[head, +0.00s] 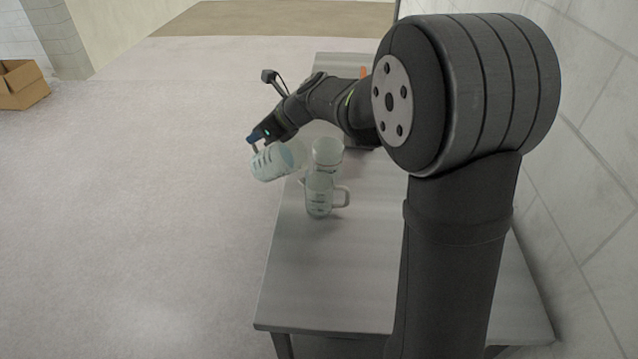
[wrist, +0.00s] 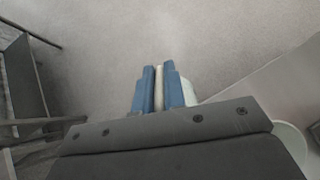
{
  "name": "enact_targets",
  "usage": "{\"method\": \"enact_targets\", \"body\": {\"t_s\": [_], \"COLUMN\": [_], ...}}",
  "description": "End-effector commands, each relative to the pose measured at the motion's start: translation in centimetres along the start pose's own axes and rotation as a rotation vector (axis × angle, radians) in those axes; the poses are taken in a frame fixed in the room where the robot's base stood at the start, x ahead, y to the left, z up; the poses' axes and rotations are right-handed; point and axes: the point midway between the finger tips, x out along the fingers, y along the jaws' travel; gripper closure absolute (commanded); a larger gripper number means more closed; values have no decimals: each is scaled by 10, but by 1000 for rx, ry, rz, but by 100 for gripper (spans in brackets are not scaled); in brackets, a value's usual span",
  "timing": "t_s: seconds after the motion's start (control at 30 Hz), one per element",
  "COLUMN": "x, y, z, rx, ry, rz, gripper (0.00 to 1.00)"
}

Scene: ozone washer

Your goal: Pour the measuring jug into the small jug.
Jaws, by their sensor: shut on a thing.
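My gripper (head: 256,139), with blue fingers, is shut on the handle of the clear measuring jug (head: 272,163). The fingers also show in the wrist view (wrist: 157,90), with a thin pale strip between them. The measuring jug is held tilted, well over on its side, left of the small jug and by the table's left edge. A clear small jug (head: 319,196) stands upright on the table, its handle to the right. Most of the measuring jug is hidden in the wrist view. I cannot see any stream between the jugs.
A clear glass vessel (head: 327,151) stands just behind the small jug. The grey table (head: 325,270) is bare at its front. A wall (head: 590,150) runs along the right. Open floor lies to the left, with a cardboard box (head: 22,85) far off.

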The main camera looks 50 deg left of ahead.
Motion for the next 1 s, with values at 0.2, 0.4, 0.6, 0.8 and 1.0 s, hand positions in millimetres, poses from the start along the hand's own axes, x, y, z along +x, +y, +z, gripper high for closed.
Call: {"method": "enact_targets", "body": {"t_s": [0.2,0.4,0.6,0.8,1.0], "x": [-2,-4,-6,-7,-8], "y": [0,0,0,0,0], "z": [1,2,2,3,3], "rx": [-1,0,-1,0,-1], "ry": [-13,-26,-37,-49,-60], "rz": [0,1,1,1,1], "gripper": [100,100,100,100,100]}}
